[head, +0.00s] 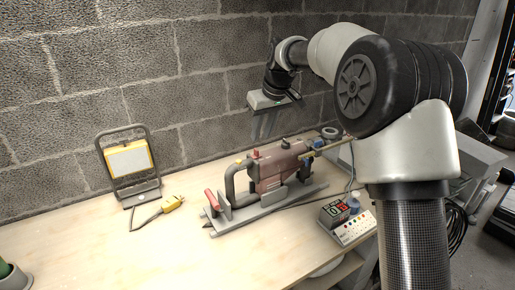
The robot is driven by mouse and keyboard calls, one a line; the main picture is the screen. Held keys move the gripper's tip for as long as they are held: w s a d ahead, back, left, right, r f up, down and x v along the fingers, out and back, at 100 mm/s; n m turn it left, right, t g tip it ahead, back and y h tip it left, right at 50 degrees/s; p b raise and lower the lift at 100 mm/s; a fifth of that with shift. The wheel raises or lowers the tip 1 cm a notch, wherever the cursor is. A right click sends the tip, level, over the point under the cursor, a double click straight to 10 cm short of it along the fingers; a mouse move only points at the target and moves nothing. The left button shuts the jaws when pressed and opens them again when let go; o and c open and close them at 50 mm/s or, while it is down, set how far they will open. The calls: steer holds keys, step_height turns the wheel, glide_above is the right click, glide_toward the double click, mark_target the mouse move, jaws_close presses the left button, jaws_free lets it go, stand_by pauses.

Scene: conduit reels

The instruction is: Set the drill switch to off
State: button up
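The drill (278,165) is a reddish-brown machine lying on a grey metal stand (255,208) on the wooden workbench. It has a dark curved handle at its left, a red-tipped lever at the stand's left end, and small red and yellow knobs on top. I cannot tell which part is the switch or how it is set. My gripper (263,127) hangs above and behind the drill, in front of the block wall, fingers pointing down. The two fingers look apart with nothing between them, and they touch nothing.
A work lamp (130,160) with a yellow frame stands at the back left, its yellow plug (173,203) lying nearby. A control box (352,227) with coloured buttons sits at the bench's right edge. A tape roll (331,132) lies behind the drill. The bench's front left is mostly clear.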

mark_target(256, 149)
steer(key=x, duration=0.7)
steer(key=shift+w+f, duration=0.15)
steer(key=shift+f, duration=0.25)
jaws_close()
stand_by(0.9)
